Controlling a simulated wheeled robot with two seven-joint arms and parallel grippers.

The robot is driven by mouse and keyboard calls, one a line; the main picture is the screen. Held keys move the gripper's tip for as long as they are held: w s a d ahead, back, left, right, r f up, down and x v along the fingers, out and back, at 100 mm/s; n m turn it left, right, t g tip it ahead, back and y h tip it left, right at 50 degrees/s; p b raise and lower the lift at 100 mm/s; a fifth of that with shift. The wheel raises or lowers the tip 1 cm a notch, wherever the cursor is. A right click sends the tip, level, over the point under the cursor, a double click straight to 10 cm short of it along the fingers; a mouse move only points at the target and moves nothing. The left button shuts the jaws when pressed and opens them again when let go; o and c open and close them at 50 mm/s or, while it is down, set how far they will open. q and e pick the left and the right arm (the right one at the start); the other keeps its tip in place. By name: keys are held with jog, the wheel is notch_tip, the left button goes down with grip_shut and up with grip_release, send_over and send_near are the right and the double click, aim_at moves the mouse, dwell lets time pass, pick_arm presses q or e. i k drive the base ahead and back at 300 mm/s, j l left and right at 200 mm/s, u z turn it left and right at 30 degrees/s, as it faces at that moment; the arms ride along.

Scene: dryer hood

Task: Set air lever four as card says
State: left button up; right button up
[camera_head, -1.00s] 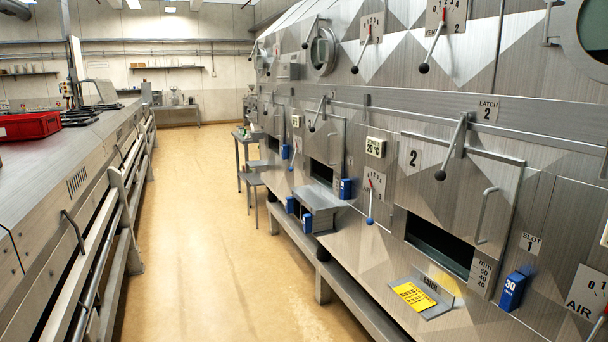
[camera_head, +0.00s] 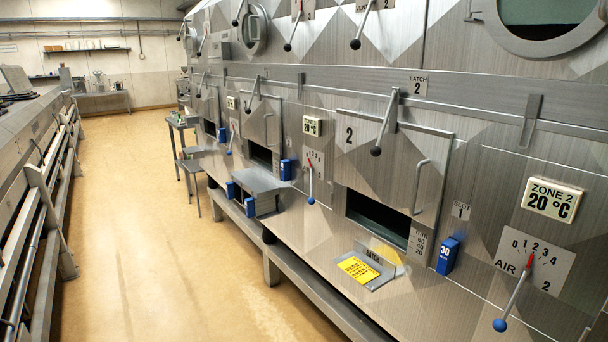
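A yellow card (camera_head: 357,268) lies in a metal holder marked BATCH on the front ledge; its print is too small to read. The nearest blue-knobbed air lever (camera_head: 513,299) hangs below a plate (camera_head: 535,260) marked AIR and 2, with its red pointer near the middle of the scale. Another blue-knobbed lever (camera_head: 310,185) hangs by a scale plate farther along, its number unreadable. A farther blue-knobbed lever (camera_head: 230,142) is small. I cannot tell which lever is number four. Neither gripper is in view.
The dryer wall runs along the right, with black-knobbed latch levers (camera_head: 385,122), a hatch opening (camera_head: 378,218) and blue blocks (camera_head: 448,256). A 20 °C display (camera_head: 552,200) is at the right. The tan floor aisle (camera_head: 150,230) is open; a railed counter (camera_head: 38,190) borders it at the left.

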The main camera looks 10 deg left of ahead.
aim_at(229, 153)
jog(key=i+j+z, duration=0.3)
jog(key=i+j, duration=1.05)
jog(key=j, duration=0.15)
